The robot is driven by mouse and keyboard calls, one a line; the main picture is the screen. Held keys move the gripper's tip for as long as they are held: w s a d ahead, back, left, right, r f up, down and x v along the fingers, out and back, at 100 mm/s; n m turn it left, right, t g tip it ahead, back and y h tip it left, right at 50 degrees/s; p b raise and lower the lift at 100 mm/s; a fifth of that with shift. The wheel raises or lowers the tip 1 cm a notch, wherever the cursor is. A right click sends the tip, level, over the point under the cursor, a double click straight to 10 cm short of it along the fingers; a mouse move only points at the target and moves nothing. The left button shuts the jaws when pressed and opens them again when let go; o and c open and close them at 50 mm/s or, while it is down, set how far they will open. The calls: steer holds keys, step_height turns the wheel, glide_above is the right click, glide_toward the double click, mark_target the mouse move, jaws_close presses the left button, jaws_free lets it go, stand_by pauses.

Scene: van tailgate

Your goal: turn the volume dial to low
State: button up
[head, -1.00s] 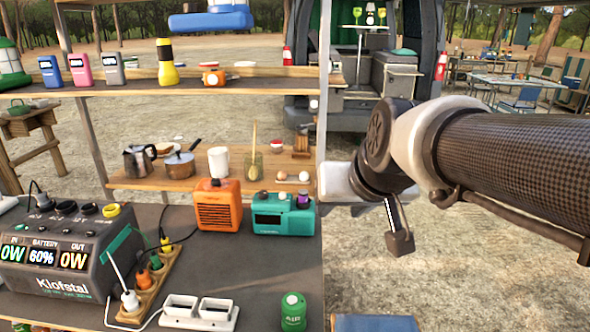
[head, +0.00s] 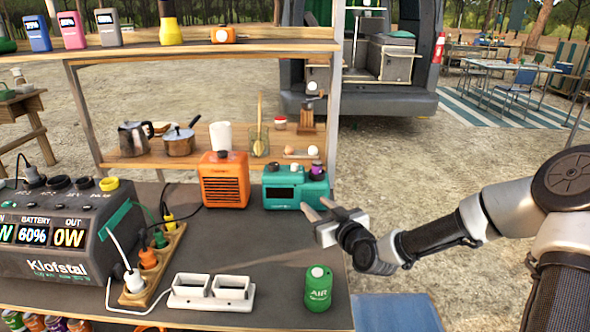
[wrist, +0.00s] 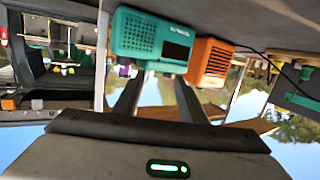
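The teal radio (head: 284,192) stands upright near the right end of the grey table, with several small knobs on top, including a purple one (head: 317,170) at its right end. Which knob is the volume dial, and its marking, I cannot read. My gripper (head: 315,207) is in front of the radio's right end, fingers apart and empty. In the wrist view the picture is upside down; the teal radio (wrist: 152,36) lies just beyond the open gripper (wrist: 157,88). The knobs are not clear there.
An orange box-shaped device (head: 223,181) stands just left of the radio. A green air canister (head: 318,289) and a white double-slot charger (head: 213,292) are nearer on the table. A power station (head: 60,235) and socket strip (head: 155,266) are at left. The shelf post (head: 334,115) rises behind.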

steer(key=r+m+t, duration=0.1)
steer(key=r+t, duration=0.1)
steer(key=b, duration=0.3)
glide_toward(296, 167)
steer(key=x, duration=0.8)
steer(key=shift+w+a+r, duration=0.1)
steer(key=shift+w, duration=0.15)
steer(key=shift+c, duration=0.3)
jaws_close()
